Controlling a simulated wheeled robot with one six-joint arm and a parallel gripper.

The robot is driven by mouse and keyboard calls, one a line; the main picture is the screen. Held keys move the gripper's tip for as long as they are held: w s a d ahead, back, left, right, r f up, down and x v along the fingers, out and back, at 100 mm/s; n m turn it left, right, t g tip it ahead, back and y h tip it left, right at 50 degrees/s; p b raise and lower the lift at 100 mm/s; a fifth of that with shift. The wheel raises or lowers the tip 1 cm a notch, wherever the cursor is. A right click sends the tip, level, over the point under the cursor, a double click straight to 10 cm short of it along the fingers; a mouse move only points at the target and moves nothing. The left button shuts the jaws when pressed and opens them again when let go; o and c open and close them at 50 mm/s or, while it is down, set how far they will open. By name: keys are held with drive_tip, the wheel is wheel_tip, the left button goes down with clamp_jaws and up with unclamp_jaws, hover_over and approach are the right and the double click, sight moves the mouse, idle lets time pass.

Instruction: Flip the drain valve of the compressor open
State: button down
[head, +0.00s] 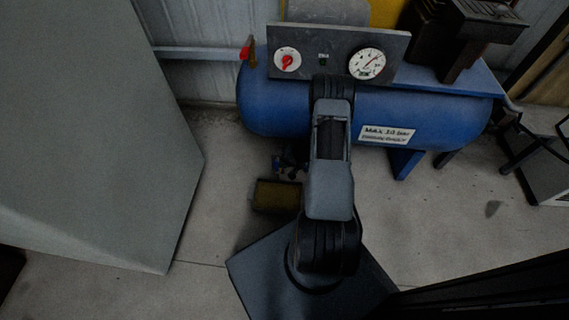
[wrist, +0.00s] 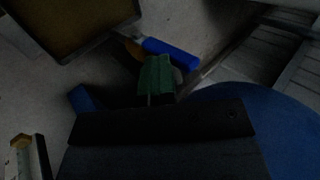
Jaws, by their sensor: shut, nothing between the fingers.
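The compressor is a blue tank (head: 400,105) with a grey panel. It fills part of the lower right in the wrist view (wrist: 290,115). The drain valve shows in the wrist view as a blue lever (wrist: 172,54) with a small brass-coloured part at its left end. In the head view only small blue bits (head: 277,164) show under the tank, beside my arm. My gripper (wrist: 157,76), with green fingertips, is shut and empty right at the lever. I cannot tell whether it touches. In the head view my arm hides most of this area.
A tray with a mustard-coloured inside (head: 277,196) lies on the floor below the tank. The panel bears a red knob (head: 287,60) and a gauge (head: 367,64). A large grey box (head: 90,130) stands at left. Floor right of my arm is mostly clear.

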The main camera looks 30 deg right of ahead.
drive_tip(key=s+d+f+p+v, duration=0.1)
drive_tip(key=p+v, duration=0.1)
drive_tip(key=v, duration=1.1)
drive_tip(key=shift+s+d+f, duration=0.25)
drive_tip(key=shift+d, duration=0.05)
